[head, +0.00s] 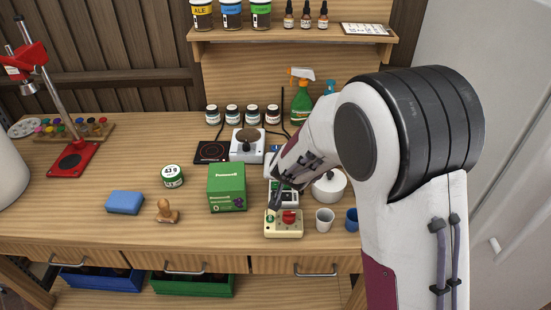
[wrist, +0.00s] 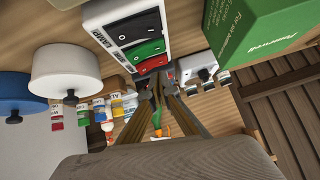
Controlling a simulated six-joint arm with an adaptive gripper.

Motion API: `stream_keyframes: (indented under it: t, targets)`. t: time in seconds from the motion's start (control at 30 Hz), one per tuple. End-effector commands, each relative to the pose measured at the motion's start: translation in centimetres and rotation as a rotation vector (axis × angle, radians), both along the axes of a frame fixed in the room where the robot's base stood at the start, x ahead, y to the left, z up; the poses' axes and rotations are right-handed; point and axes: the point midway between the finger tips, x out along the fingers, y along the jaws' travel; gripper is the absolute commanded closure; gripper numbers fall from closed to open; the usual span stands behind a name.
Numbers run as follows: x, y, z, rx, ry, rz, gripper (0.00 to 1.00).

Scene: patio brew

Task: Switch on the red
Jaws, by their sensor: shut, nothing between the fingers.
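In the wrist view a white panel (wrist: 95,12) with dark lettering, partly readable as "LAMP", carries a black (wrist: 136,27), a green (wrist: 143,50) and a red rocker (wrist: 152,66). The red one is nearest to my gripper (wrist: 158,82), whose fingertips are together and empty, close by its edge. I cannot tell whether they touch. In the head view my gripper (head: 276,208) points down at the panel area, which my arm partly hides. A cream box (head: 284,232) with a green button (head: 270,218) and a red button (head: 289,217) stands in front.
A green carton (head: 227,188) stands just left. The table's front left is mostly clear around a blue sponge (head: 125,202) and a stamp (head: 166,212).

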Motion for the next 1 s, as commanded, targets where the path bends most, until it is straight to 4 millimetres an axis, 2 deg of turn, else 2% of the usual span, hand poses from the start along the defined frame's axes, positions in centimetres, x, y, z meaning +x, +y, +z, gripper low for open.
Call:
stream_keyframes:
  t: [0.77, 1.0]
  targets:
    - [0.0, 0.4, 3.1, 0.002, -0.001, 0.001, 1.00]
    - [-1.1, 0.6, 4.2, 0.003, -0.001, 0.001, 1.00]
